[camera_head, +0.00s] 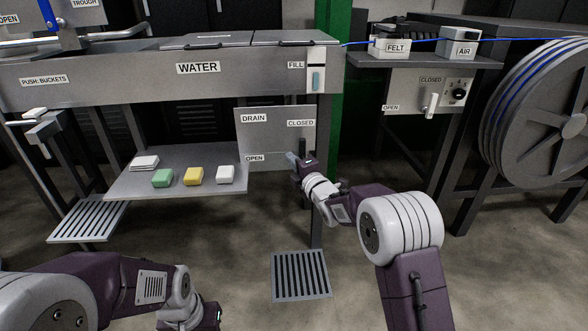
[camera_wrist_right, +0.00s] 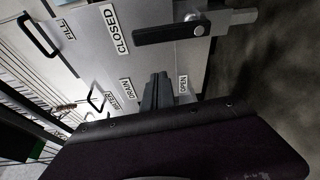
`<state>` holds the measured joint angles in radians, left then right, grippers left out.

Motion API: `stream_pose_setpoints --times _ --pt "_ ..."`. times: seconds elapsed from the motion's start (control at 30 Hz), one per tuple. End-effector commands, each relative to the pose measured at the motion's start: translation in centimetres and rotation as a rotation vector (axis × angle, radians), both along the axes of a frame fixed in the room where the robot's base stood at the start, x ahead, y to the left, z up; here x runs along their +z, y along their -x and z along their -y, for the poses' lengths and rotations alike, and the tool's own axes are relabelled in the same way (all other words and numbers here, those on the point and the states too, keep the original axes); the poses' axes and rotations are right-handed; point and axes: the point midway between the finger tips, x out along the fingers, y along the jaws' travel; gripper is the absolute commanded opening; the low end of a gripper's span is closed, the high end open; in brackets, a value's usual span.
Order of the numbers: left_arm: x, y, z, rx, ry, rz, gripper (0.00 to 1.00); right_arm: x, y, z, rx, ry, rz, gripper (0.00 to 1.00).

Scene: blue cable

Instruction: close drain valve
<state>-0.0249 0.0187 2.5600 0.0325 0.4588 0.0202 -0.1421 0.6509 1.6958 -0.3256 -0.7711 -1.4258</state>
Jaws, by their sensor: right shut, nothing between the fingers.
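The drain panel (camera_head: 262,135) is a grey plate with DRAIN, CLOSED and OPEN labels, below the water trough. The drain valve's black lever (camera_wrist_right: 170,31) shows in the right wrist view, on a grey fitting (camera_wrist_right: 237,19). Its free end points toward the CLOSED label (camera_wrist_right: 116,29), away from the OPEN label (camera_wrist_right: 183,84). That gripper, also in the wrist view (camera_wrist_right: 158,88), is shut and empty, in front of the panel near OPEN and apart from the lever. My left gripper's fingers are out of view.
A grey shelf (camera_head: 130,184) left of the panel holds green, yellow and white blocks. A floor grate (camera_head: 300,275) lies below my right arm. The FILL switch (camera_head: 317,80) is above the panel. A cable reel (camera_head: 535,120) stands at right.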

Motion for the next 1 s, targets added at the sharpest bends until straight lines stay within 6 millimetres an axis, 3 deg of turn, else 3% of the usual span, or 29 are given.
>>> stream_pose_setpoints --times 0.1,0.3,0.7,0.77,0.83,0.9,0.93,1.0 --pt "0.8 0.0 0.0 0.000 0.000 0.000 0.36 0.3 2.3 0.8 0.001 0.000 -0.002 0.00" --pt "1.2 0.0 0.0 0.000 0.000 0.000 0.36 0.1 4.6 1.7 0.002 0.000 0.000 0.00" --pt "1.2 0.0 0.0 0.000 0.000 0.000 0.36 0.1 5.0 1.9 0.001 0.000 0.002 0.00" --pt "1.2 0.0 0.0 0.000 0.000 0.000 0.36 1.0 5.0 2.2 -0.005 -0.002 0.017 0.00" --pt "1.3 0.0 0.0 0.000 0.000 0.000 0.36 3.6 5.4 2.9 -0.016 -0.006 0.058 0.00" --pt "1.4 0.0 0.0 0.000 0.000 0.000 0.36 5.9 7.2 4.9 -0.065 -0.017 0.050 0.00" --pt "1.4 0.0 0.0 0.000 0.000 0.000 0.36 5.1 8.3 6.3 -0.109 -0.045 -0.029 0.00" --pt "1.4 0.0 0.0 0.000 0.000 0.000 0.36 1.1 11.3 9.0 -0.224 -0.186 -0.273 0.00"
